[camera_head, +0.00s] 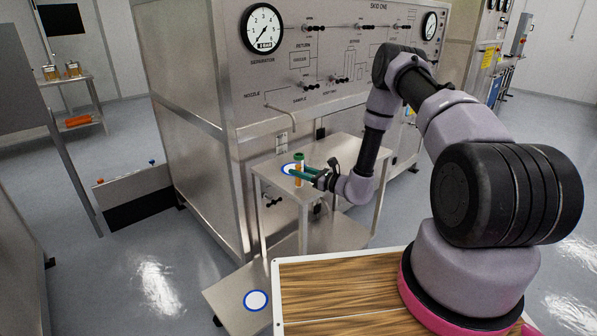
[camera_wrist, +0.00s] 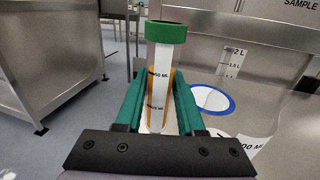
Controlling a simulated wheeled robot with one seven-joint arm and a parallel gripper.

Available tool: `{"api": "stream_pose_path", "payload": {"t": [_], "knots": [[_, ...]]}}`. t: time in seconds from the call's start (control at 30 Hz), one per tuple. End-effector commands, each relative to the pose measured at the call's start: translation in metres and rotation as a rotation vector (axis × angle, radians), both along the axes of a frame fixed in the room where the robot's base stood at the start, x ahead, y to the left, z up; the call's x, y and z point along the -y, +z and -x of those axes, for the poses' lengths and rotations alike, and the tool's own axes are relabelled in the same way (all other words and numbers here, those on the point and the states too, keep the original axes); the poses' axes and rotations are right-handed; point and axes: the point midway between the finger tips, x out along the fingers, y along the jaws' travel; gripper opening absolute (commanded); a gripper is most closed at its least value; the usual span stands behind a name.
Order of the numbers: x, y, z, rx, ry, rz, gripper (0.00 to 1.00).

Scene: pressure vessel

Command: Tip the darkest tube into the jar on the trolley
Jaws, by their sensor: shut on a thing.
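My gripper (camera_head: 304,172) is shut on an upright tube (camera_head: 299,165) with a green collar and amber contents, above the small steel table in front of the panel. In the wrist view, the green fingers of my gripper (camera_wrist: 157,115) close on both sides of the tube (camera_wrist: 161,75); its white scale strip faces me. I cannot tell whether its base touches the tabletop. In the wrist view, faint volume marks (camera_wrist: 236,62) reading 2 L show at the right, perhaps on a clear jar whose outline is hard to make out. No other tube shows clearly for comparing darkness.
The steel table (camera_head: 343,151) has a white disc with a blue rim (camera_head: 288,169) beside the tube. The skid panel (camera_head: 335,60) rises close behind. A trolley (camera_head: 85,98) at the far left bears two small amber vessels (camera_head: 62,71). Another blue-rimmed disc (camera_head: 256,300) lies low in front.

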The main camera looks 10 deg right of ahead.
Motion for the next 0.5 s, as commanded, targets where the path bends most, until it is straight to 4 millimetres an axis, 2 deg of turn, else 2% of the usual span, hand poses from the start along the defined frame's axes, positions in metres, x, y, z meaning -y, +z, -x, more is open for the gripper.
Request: {"api": "stream_pose_path", "payload": {"t": [0.17,0.27,0.5], "knots": [[0.004,0.000,0.002,-0.008,-0.004,-0.011,0.00],[0.009,0.000,-0.002,-0.088,-0.006,-0.122,0.00],[0.011,0.020,-0.004,-0.145,-0.003,-0.201,0.00]]}}
